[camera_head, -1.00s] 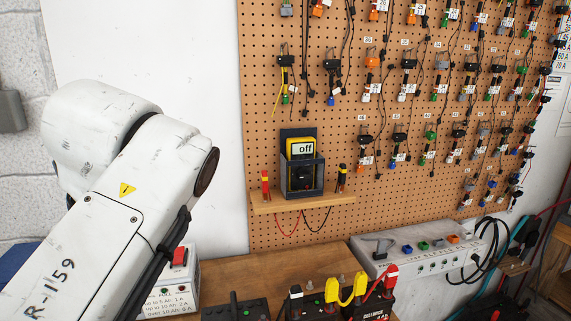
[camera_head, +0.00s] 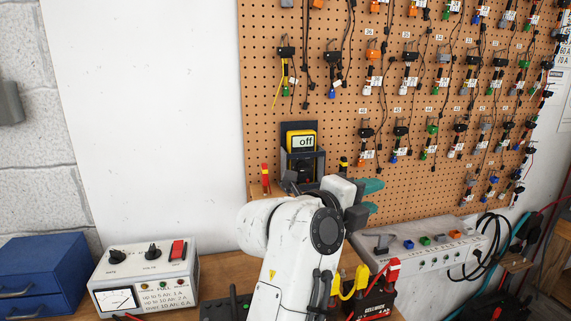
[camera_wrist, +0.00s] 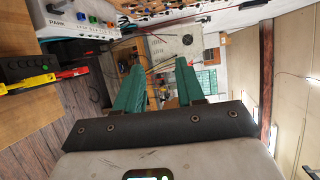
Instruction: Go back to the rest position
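My gripper (camera_head: 373,196) is in the head view, in front of the pegboard and right of the yellow meter. Its two teal fingers point to the right and stand apart. In the wrist view the fingers of my gripper (camera_wrist: 159,66) are spread, with nothing between them. My white arm rises from the bottom middle of the head view and hides part of the small wooden shelf and the bench.
The yellow meter (camera_head: 303,142) reads "off" in its holder on the pegboard (camera_head: 270,100). A tester box (camera_head: 146,275) and blue drawers (camera_head: 42,270) stand left on the bench.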

